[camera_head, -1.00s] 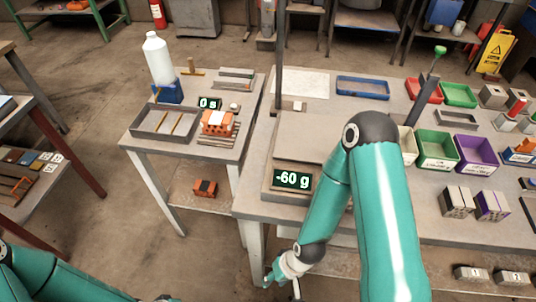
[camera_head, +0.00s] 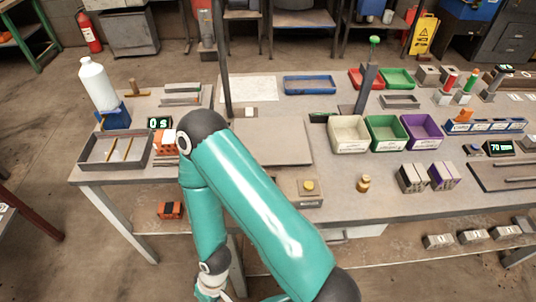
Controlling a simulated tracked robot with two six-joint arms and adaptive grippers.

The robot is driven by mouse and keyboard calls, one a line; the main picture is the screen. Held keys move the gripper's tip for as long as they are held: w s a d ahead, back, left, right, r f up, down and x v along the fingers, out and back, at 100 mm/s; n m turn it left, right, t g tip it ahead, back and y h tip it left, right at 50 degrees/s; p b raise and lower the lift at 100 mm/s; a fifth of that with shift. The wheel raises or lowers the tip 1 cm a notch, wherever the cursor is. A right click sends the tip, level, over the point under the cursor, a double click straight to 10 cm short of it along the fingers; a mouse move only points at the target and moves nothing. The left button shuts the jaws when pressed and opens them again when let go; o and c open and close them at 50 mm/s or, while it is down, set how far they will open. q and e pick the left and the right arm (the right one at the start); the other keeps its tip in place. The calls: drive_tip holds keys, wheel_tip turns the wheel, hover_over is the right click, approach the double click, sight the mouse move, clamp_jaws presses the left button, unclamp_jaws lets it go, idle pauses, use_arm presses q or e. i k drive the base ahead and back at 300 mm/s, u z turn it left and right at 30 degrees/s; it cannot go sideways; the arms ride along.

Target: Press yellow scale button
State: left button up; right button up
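The yellow button (camera_head: 308,186) sits on a small box on the front edge of the main table. The box joins the front right of a wide, flat grey scale plate (camera_head: 285,150). My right arm crosses in front of the scale and covers its left part and its display. My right gripper (camera_head: 211,291) hangs low at the bottom edge, below table height and left of the button, well apart from it. Its fingers are cut off by the frame, so I cannot tell whether it is open. My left gripper is not in view.
A brass weight (camera_head: 363,184) stands right of the button. White (camera_head: 349,147), green (camera_head: 388,148) and purple (camera_head: 422,145) bins stand behind it. A side table at left holds a white bottle (camera_head: 98,84) and a grey tray (camera_head: 92,157).

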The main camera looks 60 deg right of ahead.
sight(308, 185)
drive_tip(key=z, duration=0.1)
drive_tip(key=k, duration=2.15)
drive_tip(key=z, duration=0.85)
drive_tip(key=i, duration=1.05)
drive_tip(key=u, duration=0.1)
drive_tip(key=k, duration=0.7)
drive_tip(key=z, duration=0.1)
